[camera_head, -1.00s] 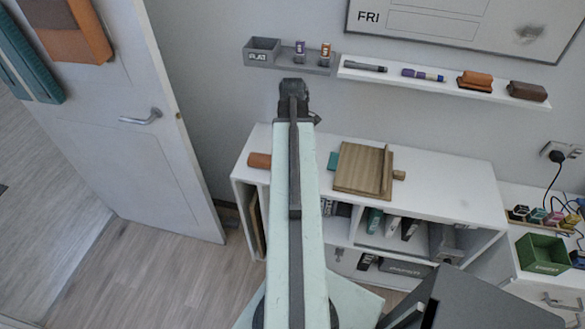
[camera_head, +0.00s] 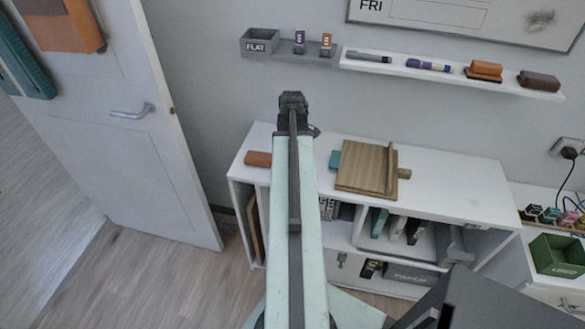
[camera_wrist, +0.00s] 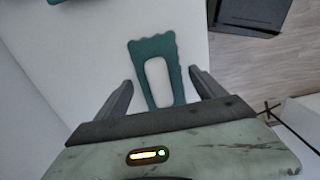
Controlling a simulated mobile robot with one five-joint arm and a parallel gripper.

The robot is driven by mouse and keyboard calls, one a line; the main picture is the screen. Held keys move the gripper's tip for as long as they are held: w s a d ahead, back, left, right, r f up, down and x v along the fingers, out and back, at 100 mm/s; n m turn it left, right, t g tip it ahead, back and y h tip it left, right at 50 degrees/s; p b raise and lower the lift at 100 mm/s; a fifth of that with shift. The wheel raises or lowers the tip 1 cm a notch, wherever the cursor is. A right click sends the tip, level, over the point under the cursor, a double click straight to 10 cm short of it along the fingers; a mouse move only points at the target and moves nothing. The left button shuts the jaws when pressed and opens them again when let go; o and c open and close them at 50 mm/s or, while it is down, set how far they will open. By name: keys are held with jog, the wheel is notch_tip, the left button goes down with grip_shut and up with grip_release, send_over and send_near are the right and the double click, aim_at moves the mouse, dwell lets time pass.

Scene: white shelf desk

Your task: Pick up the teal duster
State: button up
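In the head view a small teal block (camera_head: 335,160) lies on the white desk top (camera_head: 450,180), at the left end of a wooden board. My gripper (camera_head: 293,100) is at the far end of my arm, in front of the wall behind the desk; its fingers are not clear there. In the wrist view my gripper (camera_wrist: 157,90) has its two fingers wide apart. A flat teal piece (camera_wrist: 172,52) with a wavy far edge and a large rounded hole shows between and beyond them, over a pale surface. Nothing is held. I cannot tell whether it is the block.
The wooden board (camera_head: 365,168) and an orange block (camera_head: 257,159) lie on the desk top. A wall ledge (camera_head: 450,75) above holds markers and erasers, beside a grey holder (camera_head: 262,42). The white door (camera_head: 130,150) stands left. A green box (camera_head: 556,256) is at right.

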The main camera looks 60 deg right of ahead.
jog(key=c, duration=1.3)
notch_tip(320, 180, up, 10)
jog(key=p, duration=1)
jog(key=shift+r, duration=0.2)
jog(key=shift+f, duration=0.15)
jog(key=o, duration=0.7)
jog(key=c, duration=0.4)
jog(key=shift+s, duration=0.15)
